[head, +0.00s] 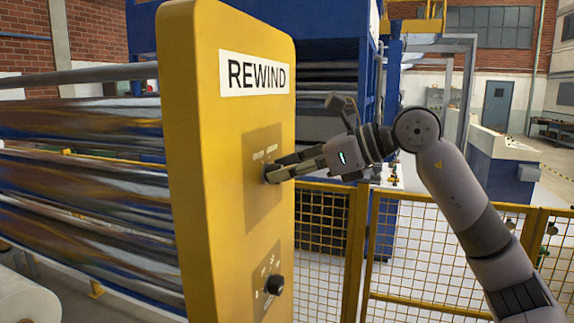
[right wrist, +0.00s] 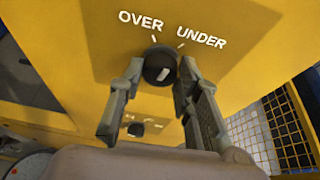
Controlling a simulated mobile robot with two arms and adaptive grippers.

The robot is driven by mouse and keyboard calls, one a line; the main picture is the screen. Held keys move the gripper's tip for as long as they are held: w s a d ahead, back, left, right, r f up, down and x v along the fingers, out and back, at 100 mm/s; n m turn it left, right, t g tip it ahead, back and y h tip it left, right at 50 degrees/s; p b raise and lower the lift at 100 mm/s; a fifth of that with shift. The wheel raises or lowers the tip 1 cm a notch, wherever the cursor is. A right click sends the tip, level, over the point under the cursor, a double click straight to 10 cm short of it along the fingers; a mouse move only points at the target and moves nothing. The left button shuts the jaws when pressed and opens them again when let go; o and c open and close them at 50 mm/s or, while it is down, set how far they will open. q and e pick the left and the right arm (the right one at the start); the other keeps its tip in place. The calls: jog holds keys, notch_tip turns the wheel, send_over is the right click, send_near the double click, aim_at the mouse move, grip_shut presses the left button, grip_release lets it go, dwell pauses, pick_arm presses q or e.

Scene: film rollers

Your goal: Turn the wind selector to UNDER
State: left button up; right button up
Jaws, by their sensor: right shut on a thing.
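The wind selector is a round black knob (right wrist: 158,62) on a yellow panel, with OVER printed above left and UNDER above right. Each word has a short white tick near the knob. A white bar marks the knob's face; I cannot tell for sure which tick it points at. My right gripper (right wrist: 160,84) is shut on the knob, one finger on each side. In the head view, my right gripper (head: 273,172) reaches the panel from the right, and its fingers mostly hide the knob. My left gripper is not in view.
The yellow REWIND post (head: 215,200) carries a second black knob (head: 275,285) below the selector. Shiny film rollers (head: 80,190) lie left of the post. A yellow mesh fence (head: 410,245) stands behind my right arm.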

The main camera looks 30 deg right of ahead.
jog(key=shift+w+d+m+g+y+p, duration=0.15)
jog(key=shift+m+g+y+p, duration=0.45)
jog(key=shift+m, duration=0.6)
jog(key=o, duration=1.1)
jog(key=shift+o, duration=0.2)
jog(key=v, duration=1.2)
jog(key=shift+d+f, duration=0.1)
jog(key=shift+d, duration=0.05)
